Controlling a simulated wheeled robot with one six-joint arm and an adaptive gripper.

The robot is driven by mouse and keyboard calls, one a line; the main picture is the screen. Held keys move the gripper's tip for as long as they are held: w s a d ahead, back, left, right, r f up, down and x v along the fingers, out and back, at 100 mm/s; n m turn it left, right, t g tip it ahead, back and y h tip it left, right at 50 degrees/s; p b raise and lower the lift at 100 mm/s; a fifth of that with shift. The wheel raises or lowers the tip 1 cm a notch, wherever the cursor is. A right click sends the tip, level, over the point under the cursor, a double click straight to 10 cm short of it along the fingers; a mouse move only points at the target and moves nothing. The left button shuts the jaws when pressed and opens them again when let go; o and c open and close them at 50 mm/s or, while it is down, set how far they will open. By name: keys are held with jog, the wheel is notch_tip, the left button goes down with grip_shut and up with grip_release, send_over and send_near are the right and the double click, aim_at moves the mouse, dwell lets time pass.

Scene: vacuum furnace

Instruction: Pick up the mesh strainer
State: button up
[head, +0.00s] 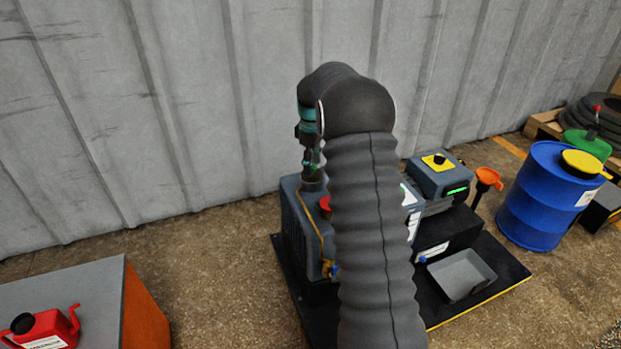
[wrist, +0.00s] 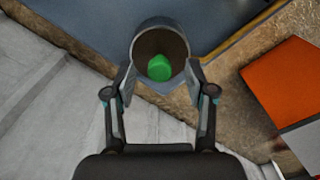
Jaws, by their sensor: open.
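In the wrist view, a short round grey-rimmed cylinder (wrist: 160,23) with a brown inside and a green knob (wrist: 159,68) in it lies between my fingertips. I cannot tell whether it is the mesh strainer or a port that holds it; no mesh is clear. My gripper (wrist: 160,76) is open, one finger at each side of the cylinder's near edge, with nothing clearly held. In the head view, my gripper (head: 311,163) points down at the top of the grey pump (head: 292,220). My arm hides part of the pump there.
A grey tray (head: 462,274) lies on the black base right of my arm. An orange funnel (head: 487,178) and a blue drum (head: 545,200) stand further right. A red can (head: 45,328) sits on a grey-topped cabinet (head: 95,285) at left. A corrugated wall (head: 150,100) is behind.

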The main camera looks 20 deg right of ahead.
jog(key=shift+f, duration=0.95)
grip_shut()
